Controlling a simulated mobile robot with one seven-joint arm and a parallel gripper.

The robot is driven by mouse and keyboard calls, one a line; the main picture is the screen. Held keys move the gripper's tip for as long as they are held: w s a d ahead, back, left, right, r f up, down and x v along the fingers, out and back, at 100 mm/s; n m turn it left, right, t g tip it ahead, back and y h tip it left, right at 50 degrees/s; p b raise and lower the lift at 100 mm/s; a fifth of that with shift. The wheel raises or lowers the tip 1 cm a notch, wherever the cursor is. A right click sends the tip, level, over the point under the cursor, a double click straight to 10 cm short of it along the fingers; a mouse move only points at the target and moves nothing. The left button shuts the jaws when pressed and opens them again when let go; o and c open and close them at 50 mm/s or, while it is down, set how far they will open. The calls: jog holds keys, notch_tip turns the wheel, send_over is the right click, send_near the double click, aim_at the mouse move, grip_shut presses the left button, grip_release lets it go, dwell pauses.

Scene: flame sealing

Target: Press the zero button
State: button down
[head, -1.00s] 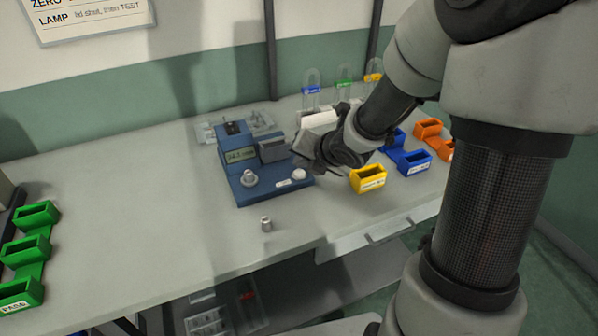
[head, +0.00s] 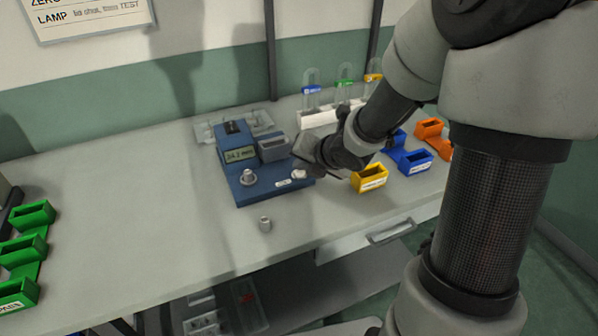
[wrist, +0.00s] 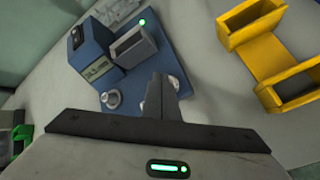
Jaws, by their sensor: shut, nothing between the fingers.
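The blue gauge (head: 240,194) stands on the bench with a small display (head: 239,154) and a grey block (head: 272,148). A white round button (head: 298,174) sits at the right of its base, beside a small white label. A metal knob (head: 248,178) stands further left; it also shows in the wrist view (wrist: 112,98). My gripper (head: 300,160) is shut and empty, low over the right side of the gauge, close to the white button. In the wrist view my closed fingers (wrist: 159,86) hide most of the button's area; contact cannot be told.
A yellow bin (head: 369,179) stands just right of my gripper, with blue bins (head: 412,161) beyond it. A small metal cylinder (head: 264,224) stands in front of the gauge. A white rack (head: 318,116) with tubes is behind. The bench's left middle is clear.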

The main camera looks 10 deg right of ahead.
aim_at(302, 175)
jog(key=shift+f+b, duration=0.3)
dwell(0.4)
jog(key=shift+r+p, duration=0.9)
jog(key=shift+r, duration=0.1)
notch_tip(302, 175, up, 6)
jog(key=p, duration=0.5)
dwell(0.3)
